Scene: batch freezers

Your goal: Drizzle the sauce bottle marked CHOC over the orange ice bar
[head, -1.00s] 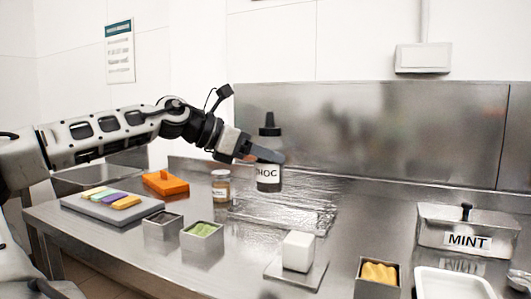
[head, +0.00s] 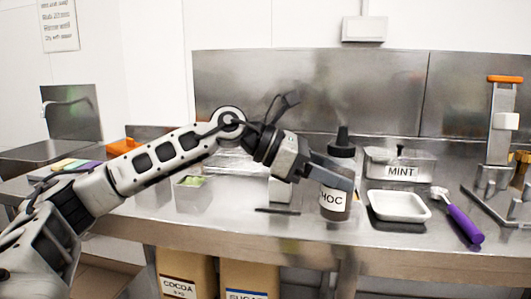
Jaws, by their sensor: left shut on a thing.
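The sauce bottle marked CHOC (head: 335,203) is dark with a black nozzle cap. It stands upright in my left gripper (head: 331,176), which is shut on it in front of the counter's right half. The gripper covers part of the label. At the far left, several coloured ice bars (head: 75,164) lie on a grey slab; yellow, green and purple show. My left arm crosses in front of the slab, and the orange bar cannot be made out. My right gripper is not in view.
A white block (head: 280,191) and a green-filled tin (head: 189,195) stand left of the bottle. Right of it are a white tray (head: 400,206), the MINT container (head: 402,173) and a purple-handled scoop (head: 462,223). An orange object (head: 122,146) lies at the back left.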

